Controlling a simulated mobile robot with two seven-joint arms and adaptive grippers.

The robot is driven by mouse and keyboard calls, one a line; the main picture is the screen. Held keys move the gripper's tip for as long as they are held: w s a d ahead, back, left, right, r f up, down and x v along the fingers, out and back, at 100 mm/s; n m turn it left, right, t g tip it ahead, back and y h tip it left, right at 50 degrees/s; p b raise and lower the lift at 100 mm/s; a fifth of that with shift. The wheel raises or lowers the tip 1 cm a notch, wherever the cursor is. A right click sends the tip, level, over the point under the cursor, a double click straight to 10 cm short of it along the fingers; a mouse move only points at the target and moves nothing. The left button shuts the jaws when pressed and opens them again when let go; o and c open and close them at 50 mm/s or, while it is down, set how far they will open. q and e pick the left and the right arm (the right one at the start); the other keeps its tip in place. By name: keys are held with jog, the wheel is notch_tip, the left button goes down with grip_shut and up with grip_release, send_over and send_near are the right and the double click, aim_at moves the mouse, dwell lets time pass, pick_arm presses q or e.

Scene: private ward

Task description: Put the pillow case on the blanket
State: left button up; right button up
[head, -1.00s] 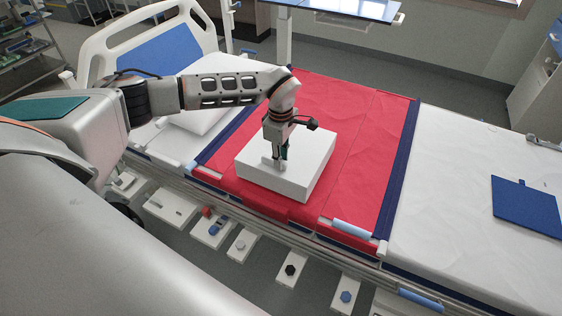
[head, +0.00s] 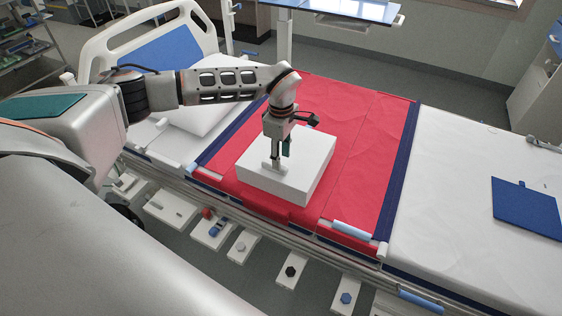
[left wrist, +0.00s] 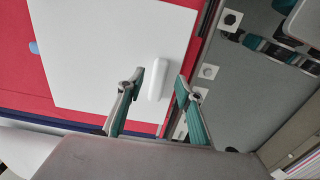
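The pillow case (head: 298,175) looks like a white box with a small white handle on top. It lies flat on the red blanket (head: 352,150), near the bed's front edge. In the left wrist view the pillow case (left wrist: 110,50) rests on the blanket (left wrist: 28,85). My left gripper (head: 281,155) is just above the handle. In the left wrist view my left gripper (left wrist: 157,84) is open, with the white handle (left wrist: 158,78) between its fingers and gaps on both sides. My right gripper is not in view.
The blanket lies across a white bed with dark blue strips at its sides. A white pillow (head: 200,118) is at the headboard end, and a blue flat item (head: 527,207) lies at the right. Bed rails run along the front edge. An overbed table (head: 350,10) stands behind.

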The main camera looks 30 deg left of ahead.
pick_arm(q)
notch_tip(320, 180, up, 8)
jog(key=r, duration=0.1)
jog(key=s+d+f+n+g+h, duration=0.1)
jog(key=s+d+f+h, duration=0.2)
jog(key=d, duration=0.6)
jog(key=s+d+f+g+h, duration=0.1)
jog(key=s+d+h, duration=0.2)
jog(key=s+d, duration=0.35)
jog(key=s+d+f+n+g+h, duration=0.1)
jog(key=s+d+f+h, duration=0.15)
jog(key=d, duration=0.85)
jog(key=s+d+r+n+t+h, duration=0.2)
jog(key=d+r+n+t+h, duration=0.4)
jog(key=d+r+n+h, duration=0.6)
jog(key=w+a+f+n+t+y, duration=0.3)
jog(key=a+f+n+t+y, duration=1.1)
jog(key=n, duration=1.1)
jog(key=s+a+f+n+g+y, duration=0.4)
jog(key=s+a+f+n+g, duration=0.2)
jog(key=s+a+f+n, duration=0.4)
jog(key=s+a+f, duration=0.3)
jog(key=f, duration=0.2)
jog(key=shift+f, duration=0.4)
